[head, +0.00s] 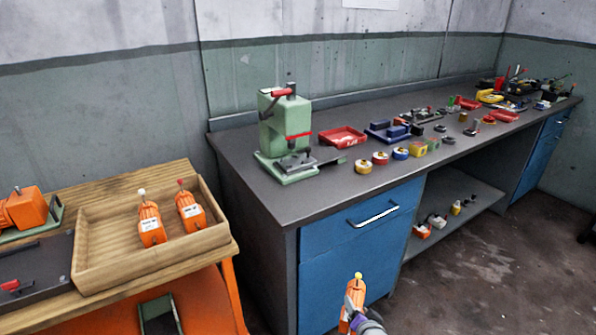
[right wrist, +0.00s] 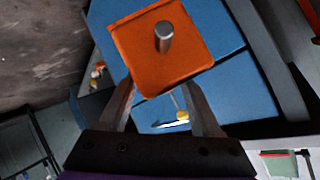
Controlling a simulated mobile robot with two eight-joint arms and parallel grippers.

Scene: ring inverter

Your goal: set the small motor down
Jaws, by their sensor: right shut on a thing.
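The small motor (head: 355,290) is an orange block with a yellow tip, low in the middle of the head view. My right gripper (head: 349,312) is shut on it and holds it up in front of the blue cabinet. In the right wrist view the motor (right wrist: 178,68) shows its square orange end with a metal shaft, and my two fingers flank it. A wooden tray (head: 100,283) at the left holds two similar orange motors, one with a white tip (head: 150,222) and one with a red tip (head: 190,212). My left gripper is out of view.
A dark workbench (head: 330,195) carries a green press (head: 285,135), a red tray (head: 343,137), tape rolls and several tools. Its front left top is clear. The wooden tray stands on a wooden-topped table (head: 150,303), beside an orange machine (head: 25,208).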

